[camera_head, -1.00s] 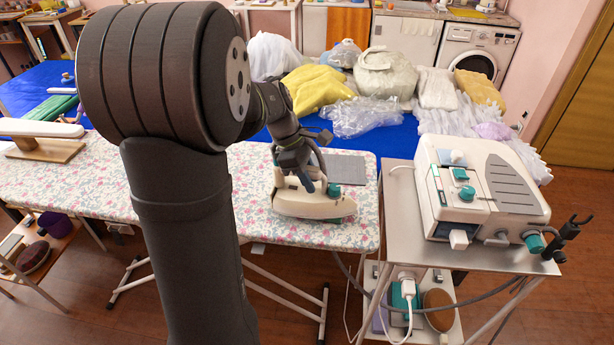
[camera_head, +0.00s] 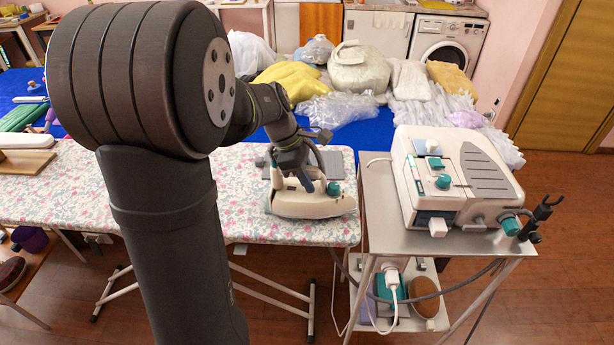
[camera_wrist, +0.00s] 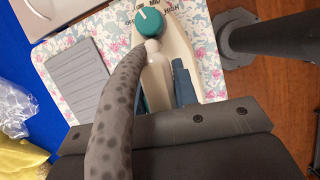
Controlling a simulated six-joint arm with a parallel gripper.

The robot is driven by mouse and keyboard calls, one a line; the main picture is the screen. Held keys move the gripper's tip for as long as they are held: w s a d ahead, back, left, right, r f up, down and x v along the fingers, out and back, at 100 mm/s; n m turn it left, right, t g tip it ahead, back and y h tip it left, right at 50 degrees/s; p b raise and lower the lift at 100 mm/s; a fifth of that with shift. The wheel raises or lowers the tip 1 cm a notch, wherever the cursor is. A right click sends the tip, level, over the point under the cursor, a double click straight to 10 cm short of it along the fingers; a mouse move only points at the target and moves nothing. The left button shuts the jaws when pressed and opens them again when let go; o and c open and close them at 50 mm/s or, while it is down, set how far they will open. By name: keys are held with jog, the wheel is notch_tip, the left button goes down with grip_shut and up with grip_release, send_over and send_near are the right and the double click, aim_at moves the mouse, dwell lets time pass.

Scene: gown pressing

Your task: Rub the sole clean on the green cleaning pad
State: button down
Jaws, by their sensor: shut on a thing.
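My gripper (camera_head: 297,172) is shut on the handle of a cream steam iron (camera_head: 312,203) with a teal dial, near the right end of the floral ironing board (camera_head: 215,190). The iron sits level, low over the board; I cannot tell whether its sole touches anything. In the wrist view the iron (camera_wrist: 187,35) shows its teal dial, and its white handle lies between my gripper's fingers (camera_wrist: 150,88). The sole is hidden. The green cleaning pad does not show now; the iron may cover it.
A grey ridged mat (camera_head: 338,162) lies behind the iron on the board. A cream steam station (camera_head: 455,180) stands on a metal cart (camera_head: 375,208) at the right. A grey hose rises by my gripper. Bagged laundry (camera_head: 355,68) is piled behind.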

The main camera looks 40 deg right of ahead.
jog(key=shift+w+a+f, duration=0.15)
jog(key=shift+w+a, duration=1.5)
jog(key=shift+w, duration=0.25)
jog(key=shift+w+a, duration=0.8)
jog(key=shift+w, duration=0.2)
jog(key=shift+w+a, duration=0.8)
jog(key=shift+w, duration=0.15)
jog(key=shift+s+d, duration=0.1)
jog(key=shift+s+d+r, duration=0.15)
jog(key=shift+s+d, duration=0.65)
jog(key=shift+s, duration=0.15)
jog(key=shift+s+d+r, duration=0.1)
jog(key=shift+s+d, duration=0.7)
jog(key=shift+s, duration=0.1)
jog(key=shift+s+d+f, duration=0.1)
jog(key=shift+s+d, duration=0.7)
jog(key=shift+s, duration=0.2)
jog(key=shift+s+d, duration=0.75)
jog(key=shift+s, duration=0.2)
